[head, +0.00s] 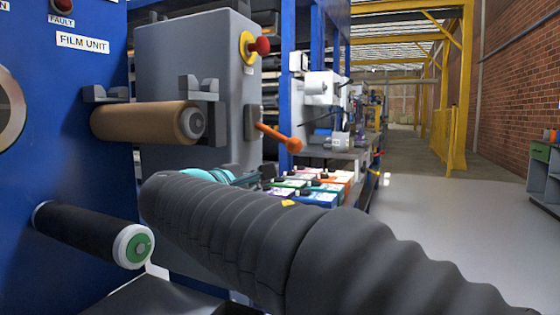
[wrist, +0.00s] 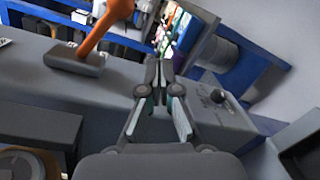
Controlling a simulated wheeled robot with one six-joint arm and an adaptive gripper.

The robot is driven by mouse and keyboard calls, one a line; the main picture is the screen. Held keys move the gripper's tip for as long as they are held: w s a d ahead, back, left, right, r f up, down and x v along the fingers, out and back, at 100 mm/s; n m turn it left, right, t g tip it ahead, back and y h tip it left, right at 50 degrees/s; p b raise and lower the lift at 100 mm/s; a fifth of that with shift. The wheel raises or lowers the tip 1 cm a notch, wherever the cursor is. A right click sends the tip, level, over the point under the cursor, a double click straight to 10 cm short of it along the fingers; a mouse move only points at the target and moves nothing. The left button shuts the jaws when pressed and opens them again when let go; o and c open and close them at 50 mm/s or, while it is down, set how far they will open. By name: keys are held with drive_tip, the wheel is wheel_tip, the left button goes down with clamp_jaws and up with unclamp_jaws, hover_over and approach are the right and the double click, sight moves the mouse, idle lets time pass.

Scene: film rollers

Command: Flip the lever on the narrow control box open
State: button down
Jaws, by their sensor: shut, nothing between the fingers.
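The narrow control box (head: 200,55) is a tall grey cabinet beside the blue film unit in the head view. Its orange lever (head: 278,137) sticks out from a dark mount on the right side face, sloping down to a round orange end. In the wrist view the lever (wrist: 106,22) rises from its grey mount (wrist: 75,60) at the upper left. My gripper (wrist: 162,68) is shut and empty, its tips to the right of the lever and apart from it. In the head view my dark ribbed arm hides the gripper.
A brown roller (head: 145,122) and a black roller (head: 85,232) jut from the blue film unit (head: 60,160). A red knob on a yellow plate (head: 249,47) sits above the lever. A bench with coloured boxes (head: 318,188) stands behind. The floor (head: 440,220) at right is clear.

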sight(281, 137)
drive_tip(key=shift+n+t, duration=0.5)
drive_tip(key=shift+t, duration=0.3)
drive_tip(key=a, duration=0.1)
drive_tip(key=a+r, duration=0.2)
drive_tip(key=a, duration=0.1)
drive_tip(key=shift+a, duration=0.1)
drive_tip(key=w+d+r, duration=0.2)
drive_tip(key=w+d, duration=0.5)
drive_tip(key=w, duration=0.1)
drive_tip(key=shift+w+d, duration=0.2)
drive_tip(key=shift+w, duration=0.15)
drive_tip(key=shift+d+r, duration=0.1)
drive_tip(key=shift+d, duration=0.05)
